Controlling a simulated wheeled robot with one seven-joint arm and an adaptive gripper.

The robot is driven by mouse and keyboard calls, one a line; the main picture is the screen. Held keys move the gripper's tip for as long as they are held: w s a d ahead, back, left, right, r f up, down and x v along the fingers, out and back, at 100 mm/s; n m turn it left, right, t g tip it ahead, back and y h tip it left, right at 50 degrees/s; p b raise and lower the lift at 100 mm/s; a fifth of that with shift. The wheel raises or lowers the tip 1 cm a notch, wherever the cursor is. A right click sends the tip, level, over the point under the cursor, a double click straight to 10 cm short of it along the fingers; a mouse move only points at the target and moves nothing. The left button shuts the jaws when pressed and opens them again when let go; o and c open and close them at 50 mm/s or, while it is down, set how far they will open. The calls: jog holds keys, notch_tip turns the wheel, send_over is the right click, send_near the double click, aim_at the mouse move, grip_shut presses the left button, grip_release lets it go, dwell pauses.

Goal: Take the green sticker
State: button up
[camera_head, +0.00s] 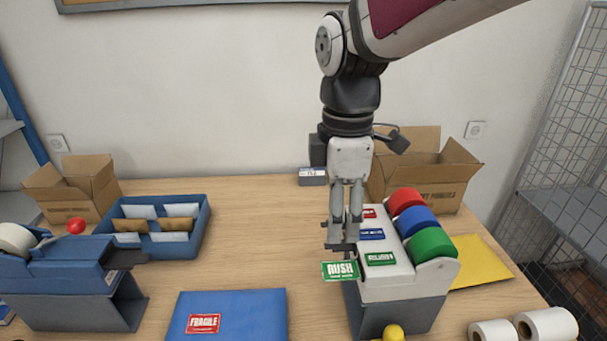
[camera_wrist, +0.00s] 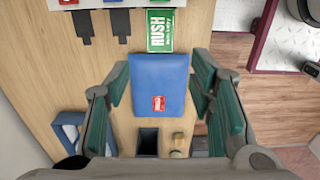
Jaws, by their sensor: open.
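The green sticker (camera_head: 341,271), printed RUSH in white, sticks out from the front left of the label dispenser (camera_head: 405,290). In the wrist view the green sticker (camera_wrist: 159,32) lies at the top middle, beyond the fingertips. My gripper (camera_head: 342,246) is above and just behind the sticker in the head view, pointing down. In the wrist view my gripper (camera_wrist: 158,85) has its fingers wide apart with nothing held between them. The exact gap between fingertips and sticker is hard to tell.
The dispenser carries red (camera_head: 405,201), blue (camera_head: 417,222) and green (camera_head: 433,244) rolls. A blue parcel (camera_head: 245,305) with a red FRAGILE sticker (camera_head: 204,323) lies left of it. A blue divided tray (camera_head: 203,236) and an open box (camera_head: 430,182) stand further back.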

jog(key=b, duration=0.7)
send_near(334, 270)
notch_tip(334, 270, down, 6)
jog(key=shift+r, duration=0.25)
jog(key=shift+f, duration=1.35)
jog(key=shift+c, duration=0.3)
jog(key=c, duration=0.5)
